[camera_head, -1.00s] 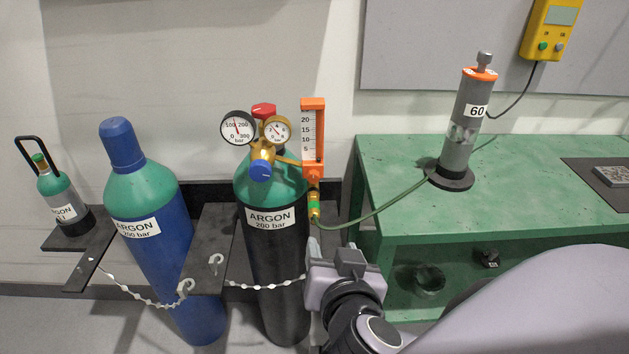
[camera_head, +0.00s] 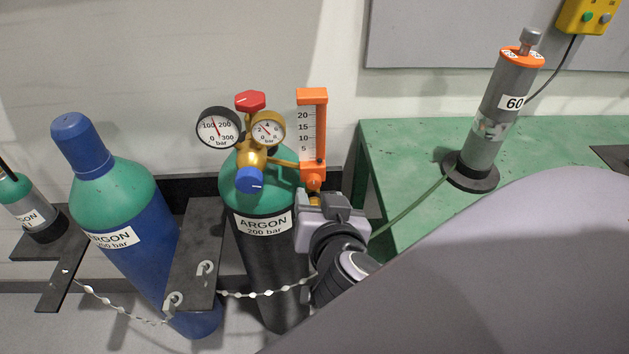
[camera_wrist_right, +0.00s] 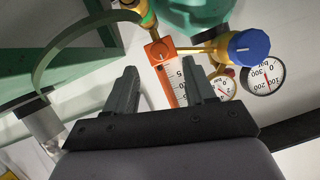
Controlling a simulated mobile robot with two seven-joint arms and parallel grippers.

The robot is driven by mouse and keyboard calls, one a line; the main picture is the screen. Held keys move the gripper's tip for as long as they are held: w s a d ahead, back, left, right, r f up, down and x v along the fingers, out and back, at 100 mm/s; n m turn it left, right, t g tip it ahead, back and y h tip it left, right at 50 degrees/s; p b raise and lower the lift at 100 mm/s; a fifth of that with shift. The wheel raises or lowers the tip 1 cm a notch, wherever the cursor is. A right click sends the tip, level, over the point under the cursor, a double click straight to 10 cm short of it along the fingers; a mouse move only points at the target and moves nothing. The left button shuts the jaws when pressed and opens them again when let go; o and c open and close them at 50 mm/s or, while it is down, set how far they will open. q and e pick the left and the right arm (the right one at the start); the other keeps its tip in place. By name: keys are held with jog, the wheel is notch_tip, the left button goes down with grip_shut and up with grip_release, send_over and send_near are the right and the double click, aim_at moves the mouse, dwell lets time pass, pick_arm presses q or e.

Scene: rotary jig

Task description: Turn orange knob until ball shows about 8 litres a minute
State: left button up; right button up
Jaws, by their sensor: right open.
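The flowmeter (camera_head: 312,130) is an upright orange frame with a white scale from 5 to 20, right of the gauges. Its orange knob (camera_head: 313,182) is at the lower end, also seen in the right wrist view (camera_wrist_right: 159,52). I cannot make out the ball for sure. My right gripper (camera_head: 318,200) is just below the knob in the head view. In the right wrist view, its two fingers (camera_wrist_right: 160,76) are apart and empty, with the flowmeter showing between them and the knob beyond the tips. Contact is not visible. My left gripper is out of view.
The regulator has a blue knob (camera_head: 250,180), a red cap (camera_head: 250,101) and two gauges close left of the flowmeter. It tops the black argon cylinder (camera_head: 262,255). A green hose (camera_head: 405,215) runs to a grey column (camera_head: 497,110) on the green bench (camera_head: 400,150).

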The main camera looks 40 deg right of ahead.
aim_at(314, 184)
jog(key=shift+x, duration=2.7)
grip_shut()
